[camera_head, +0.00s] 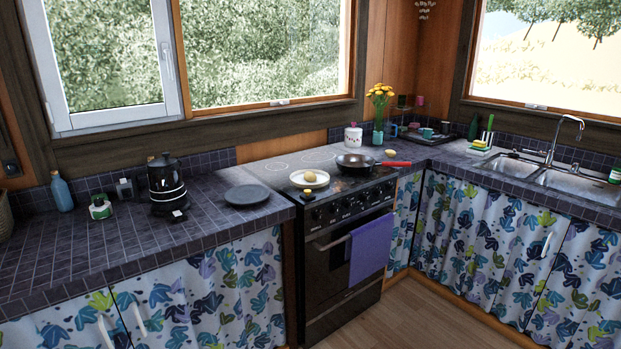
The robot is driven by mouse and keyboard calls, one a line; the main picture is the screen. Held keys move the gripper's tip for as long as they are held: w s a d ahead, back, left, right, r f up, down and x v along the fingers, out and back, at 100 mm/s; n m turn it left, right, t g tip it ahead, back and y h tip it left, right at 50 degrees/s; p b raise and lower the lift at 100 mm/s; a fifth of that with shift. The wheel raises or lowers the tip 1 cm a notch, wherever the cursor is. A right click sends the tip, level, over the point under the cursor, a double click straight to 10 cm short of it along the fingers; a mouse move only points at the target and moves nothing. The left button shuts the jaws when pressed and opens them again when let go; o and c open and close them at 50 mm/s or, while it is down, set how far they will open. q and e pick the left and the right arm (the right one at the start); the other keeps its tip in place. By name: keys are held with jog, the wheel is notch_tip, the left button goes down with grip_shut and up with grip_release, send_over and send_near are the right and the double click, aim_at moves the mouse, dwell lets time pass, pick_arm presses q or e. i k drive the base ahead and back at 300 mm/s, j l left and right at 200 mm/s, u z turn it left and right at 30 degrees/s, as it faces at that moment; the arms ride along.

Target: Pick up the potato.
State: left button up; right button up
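A small, round, tan item that looks like a potato (310,176) rests on a white plate (298,181) at the front left of the stove top. Neither of my grippers shows in this view.
The black stove (345,265) has a purple towel (370,248) on its door. A dark plate (247,195) and a black kettle (166,182) stand on the tiled counter to the left. A vase of yellow flowers (379,105) stands behind. The wooden floor in front is clear.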

aim_at(309, 177)
jog(key=i+l+u, duration=0.1)
jog(key=i+l, duration=1.05)
jog(key=i+l+u, duration=0.1)
jog(key=i+l, duration=1.05)
